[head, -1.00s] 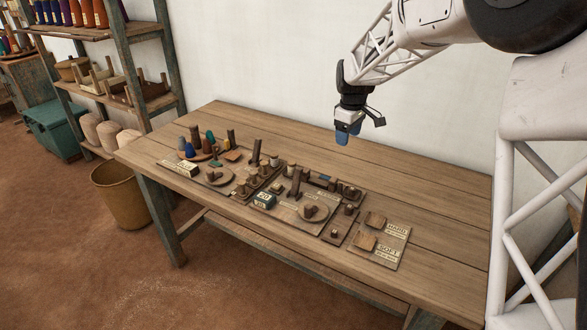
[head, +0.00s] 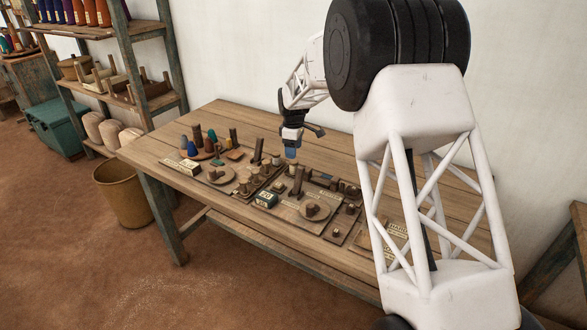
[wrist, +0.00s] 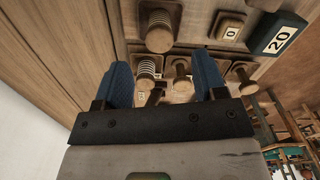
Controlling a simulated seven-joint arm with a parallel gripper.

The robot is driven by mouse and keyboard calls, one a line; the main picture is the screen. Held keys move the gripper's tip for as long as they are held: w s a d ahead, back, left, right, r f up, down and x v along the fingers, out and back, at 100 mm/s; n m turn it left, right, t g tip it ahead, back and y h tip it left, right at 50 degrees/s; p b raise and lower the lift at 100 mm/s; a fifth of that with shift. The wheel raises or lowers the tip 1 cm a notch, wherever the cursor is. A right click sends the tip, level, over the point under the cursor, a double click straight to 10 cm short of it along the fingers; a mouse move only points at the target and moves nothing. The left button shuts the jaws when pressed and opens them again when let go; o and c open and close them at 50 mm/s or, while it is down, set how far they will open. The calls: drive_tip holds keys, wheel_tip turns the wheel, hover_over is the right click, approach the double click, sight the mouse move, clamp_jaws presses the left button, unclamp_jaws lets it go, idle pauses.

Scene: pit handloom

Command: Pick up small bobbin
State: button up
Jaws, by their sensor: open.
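My gripper (head: 291,152) hangs above the back middle of the bench, over the boards of small parts. In the wrist view its two blue fingers (wrist: 164,75) are apart and nothing is held. Between them in the picture show a small ribbed bobbin (wrist: 146,69) and a plain wooden spool-like piece (wrist: 181,68). A larger ribbed bobbin (wrist: 159,30) stands just beyond. I cannot tell for certain which piece is the small bobbin. The lower parts of the nearest pieces are partly hidden by the gripper.
The wooden bench (head: 225,112) carries several boards with upright pegs, round discs and a dark block marked 20 (head: 266,199). Coloured cones (head: 192,150) stand at its left. A shelf rack (head: 135,55) and a basket (head: 122,194) are left. The bench's back strip is clear.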

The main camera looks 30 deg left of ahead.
sight(294, 161)
drive_tip(key=shift+f, duration=1.35)
drive_tip(key=shift+w+d+f, duration=0.1)
drive_tip(key=shift+d+f, duration=0.05)
drive_tip(key=shift+f, duration=2.45)
drive_tip(key=c, duration=1)
drive_tip(key=shift+r, duration=0.1)
drive_tip(key=shift+r, duration=4.95)
